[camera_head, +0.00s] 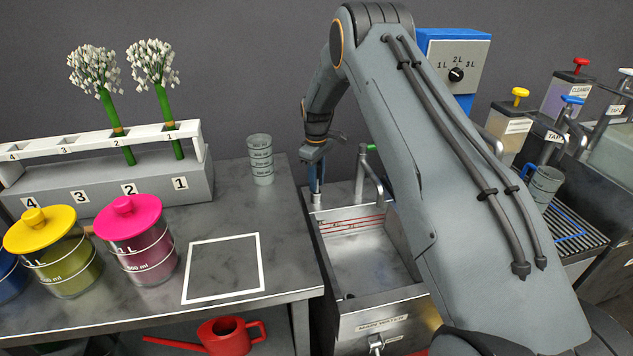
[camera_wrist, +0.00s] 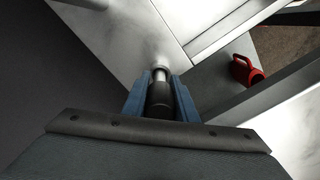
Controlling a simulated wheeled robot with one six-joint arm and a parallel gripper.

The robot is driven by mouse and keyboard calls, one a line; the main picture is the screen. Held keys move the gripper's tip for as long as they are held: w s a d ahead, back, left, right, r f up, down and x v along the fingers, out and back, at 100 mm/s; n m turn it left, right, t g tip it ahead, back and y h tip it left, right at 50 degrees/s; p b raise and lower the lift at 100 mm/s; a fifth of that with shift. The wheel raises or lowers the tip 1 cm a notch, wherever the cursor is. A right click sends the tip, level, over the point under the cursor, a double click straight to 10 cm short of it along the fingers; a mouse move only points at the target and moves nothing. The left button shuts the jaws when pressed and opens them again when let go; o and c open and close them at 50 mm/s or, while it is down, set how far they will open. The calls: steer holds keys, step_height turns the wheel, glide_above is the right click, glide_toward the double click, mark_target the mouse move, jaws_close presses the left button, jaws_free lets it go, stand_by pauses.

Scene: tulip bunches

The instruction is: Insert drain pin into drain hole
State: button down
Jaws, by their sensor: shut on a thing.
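My gripper (camera_head: 316,196) points down at the back left corner of the metal sink (camera_head: 372,262) in the head view. In the wrist view, the blue fingers of my gripper (camera_wrist: 160,88) are shut on the drain pin (camera_wrist: 159,97), a dark cylinder with a silver end. The silver end points away from the gripper towards a bright metal surface. Whether it touches that surface I cannot tell. A small dark spot (camera_head: 350,295) on the sink floor near the front left may be the drain hole. In the wrist view, no hole can be made out.
The grey table (camera_head: 225,205) stands left of the sink, with a stack of clear cups (camera_head: 260,160) near its right edge. A red watering can (camera_head: 232,334) is below the table and also shows in the wrist view (camera_wrist: 245,71). A tap (camera_head: 370,172) stands behind the sink.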

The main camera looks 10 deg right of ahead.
steer(key=shift+r, duration=0.25)
steer(key=shift+r+p, duration=0.7)
steer(key=shift+r, duration=1.5)
steer(key=shift+r, duration=0.1)
steer(key=shift+r+p, duration=0.55)
steer(key=shift+r, duration=1.4)
steer(key=shift+s, duration=0.1)
